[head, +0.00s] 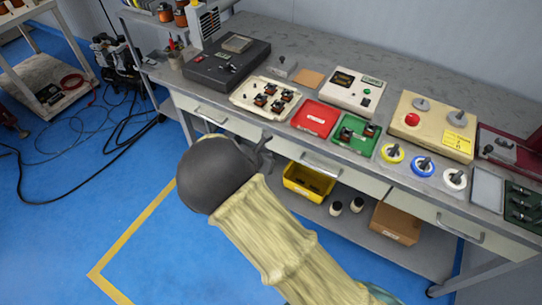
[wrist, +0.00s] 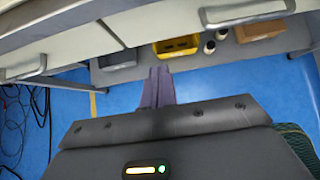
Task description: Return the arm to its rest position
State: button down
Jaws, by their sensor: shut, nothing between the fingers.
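My arm, in a pale ribbed sleeve with a dark round joint, reaches up from the bottom of the head view in front of the workbench (head: 300,75). In the head view my gripper (head: 264,146) is mostly hidden behind that dark joint; only a small grey part shows near the drawer fronts. In the wrist view my gripper (wrist: 158,75) shows two fingers side by side, closed together with nothing between them. It points at the bench's lower shelf and is apart from the bench drawers.
The bench carries a tray of coils (head: 240,97), a red tray (head: 316,118), a green tray (head: 354,134) and a beige control box (head: 425,140). Below are a yellow bin (head: 309,183) and a cardboard box (head: 393,222). Black cables (head: 70,170) lie on the left floor; blue floor is clear nearby.

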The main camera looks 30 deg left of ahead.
jog(key=shift+v, duration=1.15)
jog(key=shift+r, duration=0.1)
jog(key=w+d+r+m+g+h+p, duration=0.1)
jog(key=w+d+r+m+g+p, duration=0.1)
jog(key=d+r+m, duration=0.5)
jog(key=w+d+r+m+g+p, duration=0.15)
jog(key=d+m, duration=0.25)
jog(key=d, duration=0.6)
jog(key=w+d+r+m+g+h+p, duration=0.1)
jog(key=w+d+r+m+g+p, duration=0.1)
jog(key=d+r+m, duration=0.5)
jog(key=s+d+r+m+p, duration=0.1)
jog(key=s+d+r+m, duration=0.2)
jog(key=d+m, duration=0.3)
jog(key=s+d+r+m+y+p, duration=0.1)
jog(key=s+d+r+m+p, duration=0.1)
jog(key=s+d+m, duration=0.3)
jog(key=s+d+r+m+y+p, duration=0.1)
jog(key=s+d+r+m+p, duration=0.1)
jog(key=s+d+r+m, duration=0.2)
jog(key=d+r+m+g, duration=0.1)
jog(key=d+m, duration=0.2)
jog(key=d, duration=0.3)
jog(key=shift+d, duration=0.2)
